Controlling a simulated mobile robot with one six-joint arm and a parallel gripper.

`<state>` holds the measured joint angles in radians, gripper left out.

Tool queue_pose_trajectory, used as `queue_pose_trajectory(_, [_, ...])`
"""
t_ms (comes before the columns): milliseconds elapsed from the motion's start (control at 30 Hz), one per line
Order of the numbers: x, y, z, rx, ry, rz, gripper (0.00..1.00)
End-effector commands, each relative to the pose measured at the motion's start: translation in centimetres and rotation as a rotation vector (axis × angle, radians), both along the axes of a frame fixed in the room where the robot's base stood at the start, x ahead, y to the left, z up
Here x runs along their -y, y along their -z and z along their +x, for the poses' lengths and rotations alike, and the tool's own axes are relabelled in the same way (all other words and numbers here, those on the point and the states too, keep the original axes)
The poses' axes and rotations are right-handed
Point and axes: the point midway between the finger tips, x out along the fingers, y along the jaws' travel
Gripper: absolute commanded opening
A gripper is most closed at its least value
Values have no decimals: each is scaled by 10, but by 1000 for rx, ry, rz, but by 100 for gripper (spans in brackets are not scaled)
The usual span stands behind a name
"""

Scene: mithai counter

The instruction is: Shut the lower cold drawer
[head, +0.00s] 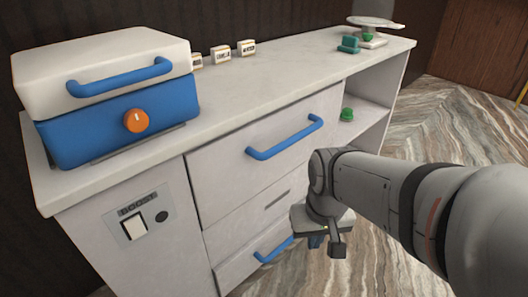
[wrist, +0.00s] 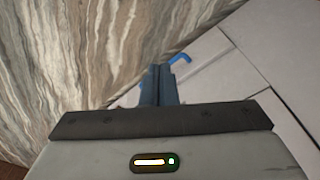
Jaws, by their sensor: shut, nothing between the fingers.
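The lower drawer (head: 240,268) is low in the white counter, with a blue bar handle (head: 272,250). My arm and gripper hide part of its right side, and I cannot tell exactly how far it stands out. My gripper (head: 316,242) is shut and empty, pointing down to the right of that handle in the head view. In the wrist view the closed fingers (wrist: 160,70) are in the middle, and a blue handle (wrist: 181,58) shows behind them, partly hidden. I cannot tell whether they touch it.
The upper drawer's blue handle (head: 285,138) is above my gripper. A blue and white press (head: 120,105) and small labelled blocks (head: 221,54) stand on the countertop (head: 290,75). A green-topped item (head: 347,114) is on the open shelf. Bare patterned floor (head: 460,130) lies to the right.

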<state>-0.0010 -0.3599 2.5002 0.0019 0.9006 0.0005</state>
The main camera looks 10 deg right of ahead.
Motion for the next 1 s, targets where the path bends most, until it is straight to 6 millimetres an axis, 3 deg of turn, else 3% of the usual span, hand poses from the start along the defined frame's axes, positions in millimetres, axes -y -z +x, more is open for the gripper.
queue_pose_trajectory(233, [-3, 7, 3, -55, 36, 38, 0])
queue_pose_trajectory(467, [-20, 38, 18, -300, 213, 240, 0])
queue_pose_trajectory(733, [-37, 80, 55, -588, 505, 580, 0])
queue_pose_trajectory(1000, [-34, 129, 107, -784, 816, 956, 0])
